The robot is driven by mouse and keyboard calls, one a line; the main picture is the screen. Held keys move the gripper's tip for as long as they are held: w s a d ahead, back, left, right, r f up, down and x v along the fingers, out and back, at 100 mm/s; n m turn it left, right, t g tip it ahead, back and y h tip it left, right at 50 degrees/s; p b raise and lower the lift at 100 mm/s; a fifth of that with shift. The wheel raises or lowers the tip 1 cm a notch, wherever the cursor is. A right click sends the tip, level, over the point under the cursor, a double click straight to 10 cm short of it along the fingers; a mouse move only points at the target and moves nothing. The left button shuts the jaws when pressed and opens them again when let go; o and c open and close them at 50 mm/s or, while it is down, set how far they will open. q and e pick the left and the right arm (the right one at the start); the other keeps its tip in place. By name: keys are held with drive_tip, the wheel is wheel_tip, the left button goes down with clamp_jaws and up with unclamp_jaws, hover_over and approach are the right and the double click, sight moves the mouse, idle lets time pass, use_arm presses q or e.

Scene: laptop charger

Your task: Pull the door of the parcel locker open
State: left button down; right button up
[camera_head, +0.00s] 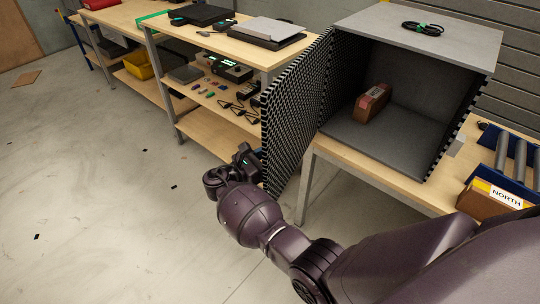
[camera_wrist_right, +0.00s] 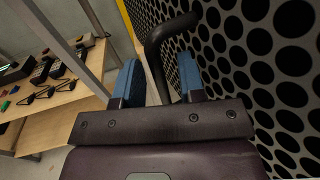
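The parcel locker (camera_head: 424,37) is a grey box on a table, with a small brown parcel (camera_head: 372,103) inside. Its black perforated door (camera_head: 297,110) stands wide open, swung out to the left of the opening. My right gripper (camera_head: 243,160) is at the door's outer free edge. In the right wrist view, the black bent door handle (camera_wrist_right: 158,60) runs between the two blue fingertips (camera_wrist_right: 159,78) of that gripper. The fingers are apart, with slight gaps seen beside the handle bar; the perforated door (camera_wrist_right: 260,60) is close on the right. My left gripper is out of view.
A wooden shelf unit (camera_head: 222,122) with chargers and small devices stands left of the door, close to its edge. A roller tray (camera_head: 515,165) and a NORTH box (camera_head: 492,199) are at the right.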

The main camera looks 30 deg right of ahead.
drive_tip(key=s+a, duration=0.1)
drive_tip(key=a, duration=0.9)
drive_tip(key=shift+s, duration=0.4)
drive_tip(key=shift+d, duration=0.1)
